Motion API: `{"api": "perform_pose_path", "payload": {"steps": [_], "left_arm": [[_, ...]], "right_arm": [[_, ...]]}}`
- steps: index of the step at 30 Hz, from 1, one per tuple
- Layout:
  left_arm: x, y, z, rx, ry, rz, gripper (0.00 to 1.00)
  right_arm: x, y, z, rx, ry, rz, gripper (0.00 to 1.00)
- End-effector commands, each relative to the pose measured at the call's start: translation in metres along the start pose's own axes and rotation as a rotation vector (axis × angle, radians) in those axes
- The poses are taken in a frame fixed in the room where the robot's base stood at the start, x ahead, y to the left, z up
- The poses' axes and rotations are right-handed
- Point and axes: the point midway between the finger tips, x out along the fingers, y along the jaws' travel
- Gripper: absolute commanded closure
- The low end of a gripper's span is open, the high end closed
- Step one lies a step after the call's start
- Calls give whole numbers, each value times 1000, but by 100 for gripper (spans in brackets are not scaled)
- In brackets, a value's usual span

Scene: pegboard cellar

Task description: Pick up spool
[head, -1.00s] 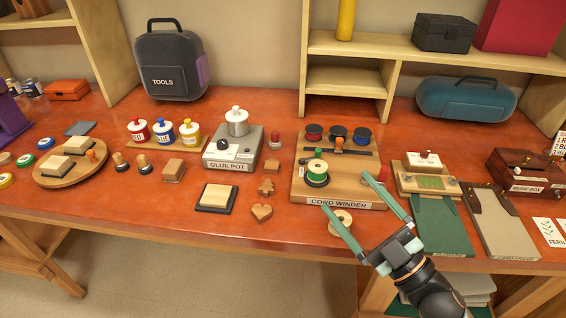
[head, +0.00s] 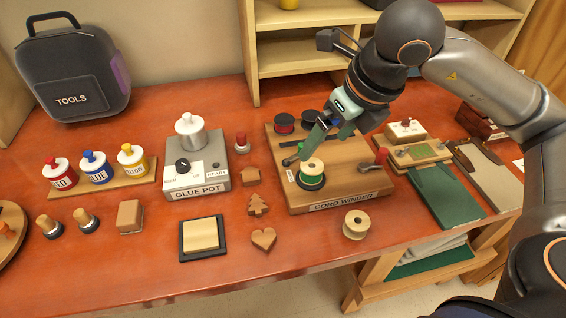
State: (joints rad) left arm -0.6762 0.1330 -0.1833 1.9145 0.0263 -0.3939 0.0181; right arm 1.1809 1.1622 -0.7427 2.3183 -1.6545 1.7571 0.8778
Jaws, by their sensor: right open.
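A bare wooden spool (head: 356,224) with a centre hole stands on the table in front of the wooden cord winder (head: 345,188). A second pale spool (head: 312,166) sits on the winder's front left, above green cord. My right gripper (head: 332,136) is open and points down over the back part of the winder, behind the pale spool. Its fingers hide part of the winder and the items at its back. It is well away from the bare spool and holds nothing that I can see. My left gripper is not in view.
A red-knobbed crank (head: 381,157) stands at the winder's right. The glue pot (head: 198,176) is to the left, the green mat (head: 445,190) to the right. Table around the bare spool is clear.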

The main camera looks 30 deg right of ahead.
Motion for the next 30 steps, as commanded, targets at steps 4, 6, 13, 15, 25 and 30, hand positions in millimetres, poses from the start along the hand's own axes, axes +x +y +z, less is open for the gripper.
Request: {"api": "perform_pose_path", "payload": {"steps": [4, 6, 13, 15, 25, 30], "left_arm": [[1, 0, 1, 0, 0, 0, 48], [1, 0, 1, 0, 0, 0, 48], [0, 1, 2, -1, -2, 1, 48], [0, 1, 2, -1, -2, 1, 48], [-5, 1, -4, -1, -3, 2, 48], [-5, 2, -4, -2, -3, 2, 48]], "right_arm": [[6, -11, 1, 17, -11, -47, 5], [18, -11, 0, 16, -8, -46, 5], [58, -12, 1, 15, -9, -41, 5], [64, -12, 1, 14, -10, -41, 5], [100, -18, -2, 13, -7, -41, 5], [118, -18, -2, 13, -11, -39, 5]]}}
